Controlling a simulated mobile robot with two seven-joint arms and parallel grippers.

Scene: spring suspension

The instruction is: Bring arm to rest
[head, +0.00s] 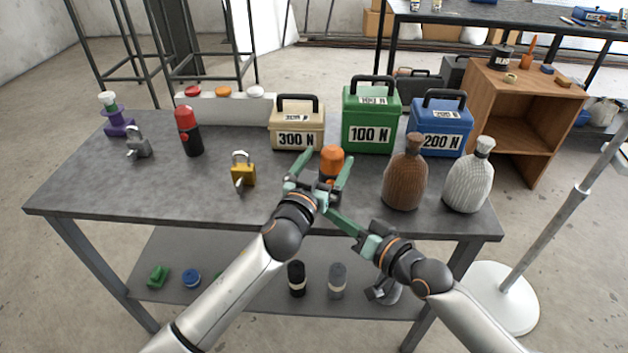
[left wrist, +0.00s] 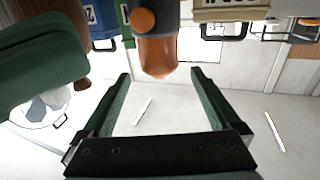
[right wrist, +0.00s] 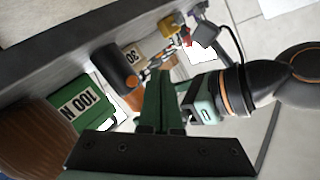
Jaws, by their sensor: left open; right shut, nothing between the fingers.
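My left gripper (head: 324,166) is open at the table's front edge, with its fingers on either side of an orange-topped dark cylinder (head: 331,157) in the head view. In the left wrist view the cylinder's orange end (left wrist: 158,58) shows beyond and between the spread fingertips (left wrist: 160,74); contact is not visible. My right gripper (head: 327,212) is shut and empty, its tips close to the left gripper's palm. In the right wrist view its closed fingers (right wrist: 162,80) lie beside my left gripper (right wrist: 203,100). I cannot tell whether the two grippers touch.
Boxes marked 300 N (head: 297,126), 100 N (head: 368,130) and 200 N (head: 440,130) stand behind. Brown (head: 404,180) and white (head: 468,182) bottles stand right of the grippers. A yellow padlock (head: 243,175) is left. A stand (head: 570,205) is right of the table.

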